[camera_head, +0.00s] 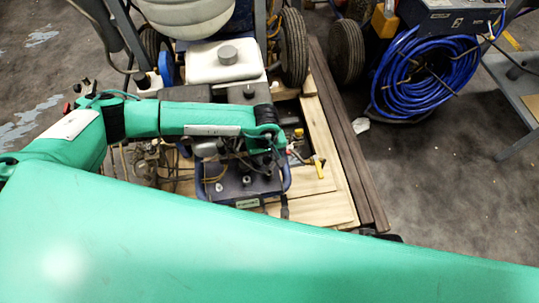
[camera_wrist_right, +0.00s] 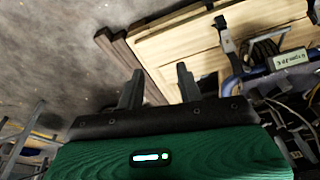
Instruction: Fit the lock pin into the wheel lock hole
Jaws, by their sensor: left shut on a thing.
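My left gripper (camera_head: 300,155) comes in from the left over the line striper's engine. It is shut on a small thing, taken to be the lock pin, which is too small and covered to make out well. A small yellow piece (camera_head: 320,167) shows just beyond the fingertips. The black wheel (camera_head: 293,48) of the line striper stands upright behind the gripper. I cannot make out its lock hole. In the right wrist view my right gripper (camera_wrist_right: 159,88) is open, with nothing between its two dark fingers, above the pallet's edge.
The machine stands on a wooden pallet (camera_head: 330,207) with dark side beams (camera_head: 352,150). A blue hose coil (camera_head: 425,77) and another wheel (camera_head: 347,52) are at the right. My own teal arm fills the foreground. The grey floor at the right is mostly clear.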

